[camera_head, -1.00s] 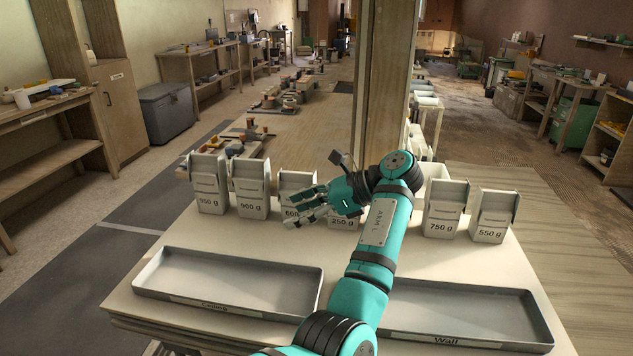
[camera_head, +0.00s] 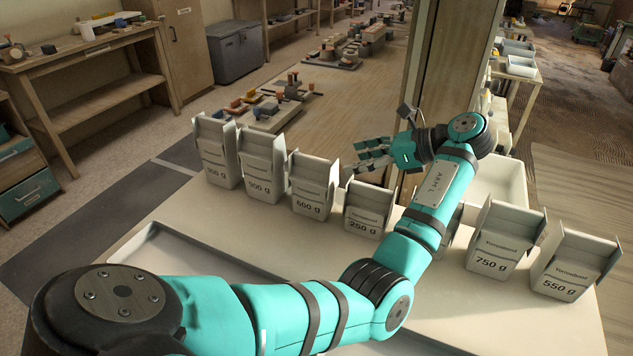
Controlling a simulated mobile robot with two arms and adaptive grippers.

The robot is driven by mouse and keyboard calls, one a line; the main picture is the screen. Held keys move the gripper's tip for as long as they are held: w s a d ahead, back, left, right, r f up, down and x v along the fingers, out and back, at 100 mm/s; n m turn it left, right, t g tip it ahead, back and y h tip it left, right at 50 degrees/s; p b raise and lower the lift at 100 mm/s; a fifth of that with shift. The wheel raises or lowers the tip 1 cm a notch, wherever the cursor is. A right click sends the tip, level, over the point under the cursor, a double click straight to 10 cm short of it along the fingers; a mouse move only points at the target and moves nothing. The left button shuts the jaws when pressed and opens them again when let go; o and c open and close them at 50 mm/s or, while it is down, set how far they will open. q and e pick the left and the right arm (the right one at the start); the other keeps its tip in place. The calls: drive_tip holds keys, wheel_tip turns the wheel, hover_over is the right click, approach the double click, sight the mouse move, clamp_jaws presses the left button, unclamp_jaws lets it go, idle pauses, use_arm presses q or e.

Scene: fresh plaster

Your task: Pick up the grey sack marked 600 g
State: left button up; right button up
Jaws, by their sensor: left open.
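The grey sack marked 600 g (camera_head: 312,192) stands upright on the table, third from the left in the row of sacks, with its label facing me. My left gripper (camera_head: 362,157) is open and empty. In the picture its fingers point left, just right of the 600 g sack's top and above the 250 g sack (camera_head: 366,211). I cannot tell whether the fingers touch the 600 g sack; a small gap seems to show. My right gripper is not in view.
Sacks marked 900 g (camera_head: 263,170), 750 g (camera_head: 499,244) and 550 g (camera_head: 570,268) share the row, with another at the far left (camera_head: 218,157). My left arm hides part of the row. A white bin (camera_head: 497,185) stands behind. A grey tray (camera_head: 205,262) lies in front.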

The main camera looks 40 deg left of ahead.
sight(332, 164)
use_arm(q)
drive_tip(key=x, duration=0.7)
drive_tip(key=shift+a+f, duration=0.15)
drive_tip(key=shift+a, duration=0.15)
drive_tip(key=x, duration=0.5)
drive_tip(key=shift+w+a+r, duration=0.2)
drive_tip(key=shift+w+a, duration=0.15)
drive_tip(key=shift+d, duration=0.1)
clamp_jaws()
drive_tip(key=shift+r, duration=0.1)
